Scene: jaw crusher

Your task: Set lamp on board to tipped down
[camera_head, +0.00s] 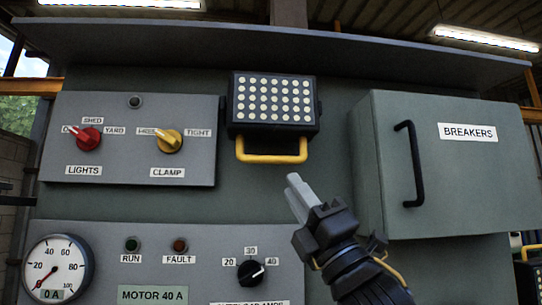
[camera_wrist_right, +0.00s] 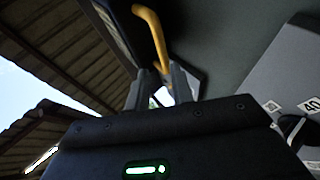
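The lamp (camera_head: 274,104) is a black panel with rows of pale round lights, mounted high in the middle of the board. A yellow handle (camera_head: 271,158) hangs below it, and its face looks toward me. My right gripper (camera_head: 294,184) is just below and right of the handle, fingers pointing up at it, apparently not touching. In the right wrist view the fingers (camera_wrist_right: 158,76) stand apart with a gap between them. The yellow handle (camera_wrist_right: 153,35) lies just beyond the fingertips there, and I cannot tell its exact depth. My left gripper is out of view.
A breaker cabinet (camera_head: 455,165) with a black handle (camera_head: 411,164) juts out at the right. A lights and clamp panel (camera_head: 130,140) is at the left. A motor panel (camera_head: 205,240) with a gauge and dial is below. An overhanging hood (camera_head: 290,50) runs above.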

